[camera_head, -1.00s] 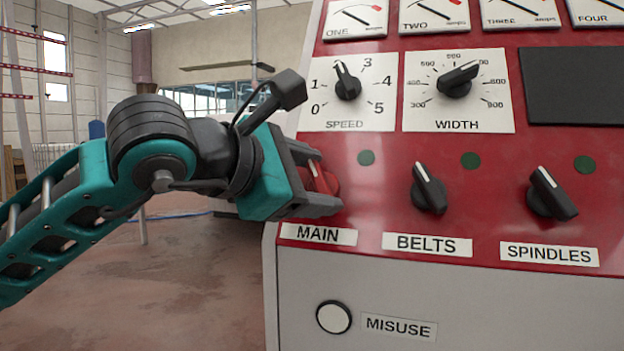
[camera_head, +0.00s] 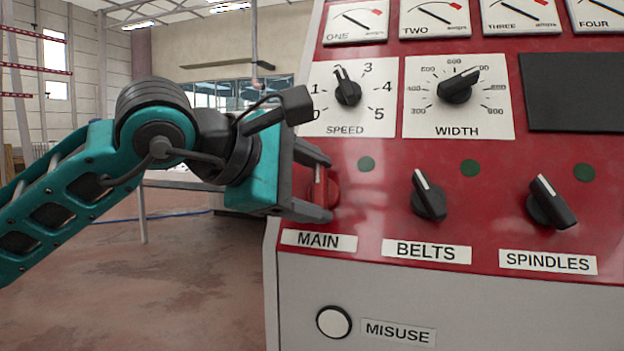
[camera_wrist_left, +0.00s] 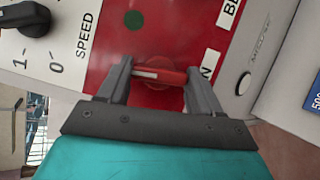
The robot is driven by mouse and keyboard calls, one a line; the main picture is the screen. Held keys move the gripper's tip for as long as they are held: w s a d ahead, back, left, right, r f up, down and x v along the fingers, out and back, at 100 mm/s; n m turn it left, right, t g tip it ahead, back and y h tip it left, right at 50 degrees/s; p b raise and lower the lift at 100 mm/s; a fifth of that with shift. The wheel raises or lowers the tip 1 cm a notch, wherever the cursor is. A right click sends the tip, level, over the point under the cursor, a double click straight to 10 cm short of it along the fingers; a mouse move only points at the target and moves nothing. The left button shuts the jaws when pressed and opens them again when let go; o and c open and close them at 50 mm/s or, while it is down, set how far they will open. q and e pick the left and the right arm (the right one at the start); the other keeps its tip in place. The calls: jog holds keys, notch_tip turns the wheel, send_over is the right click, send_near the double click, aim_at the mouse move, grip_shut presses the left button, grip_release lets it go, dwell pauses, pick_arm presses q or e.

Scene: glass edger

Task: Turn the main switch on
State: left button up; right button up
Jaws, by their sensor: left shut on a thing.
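The main switch (camera_head: 322,188) is a red rotary knob on the red panel, above the label MAIN (camera_head: 319,240). In the left wrist view the knob (camera_wrist_left: 160,76) lies crosswise between the two fingers, with a pale mark on its left part. My left gripper (camera_head: 326,188) reaches the panel from the left and is shut on the knob, one finger above it and one below in the head view. It also shows in the left wrist view (camera_wrist_left: 160,82). The fingers hide part of the knob. My right gripper is in neither view.
The black BELTS knob (camera_head: 428,195) and SPINDLES knob (camera_head: 550,203) stand to the right. The SPEED dial (camera_head: 347,92) and WIDTH dial (camera_head: 457,88) are above. A white MISUSE button (camera_head: 334,321) is below. Open floor lies left of the machine.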

pick_arm(q)
jog(key=shift+r+m+g+p, duration=0.25)
jog(key=shift+m+g+p, duration=0.2)
jog(key=shift+m, duration=0.45)
jog(key=m+g+y+p, duration=0.1)
jog(key=m+p, duration=0.1)
jog(key=m, duration=0.1)
jog(key=shift+d+m+g+y+p, duration=0.1)
jog(key=shift+m+g+y+p, duration=0.15)
jog(key=shift+m+y+p, duration=0.6)
jog(key=shift+f+m+h+b, duration=0.1)
jog(key=shift+m+h+b, duration=0.15)
jog(key=shift+m+b, duration=0.1)
jog(key=o, duration=1.1)
jog(key=shift+c, duration=0.2)
jog(key=v, duration=1.3)
jog(key=shift+b, duration=0.4)
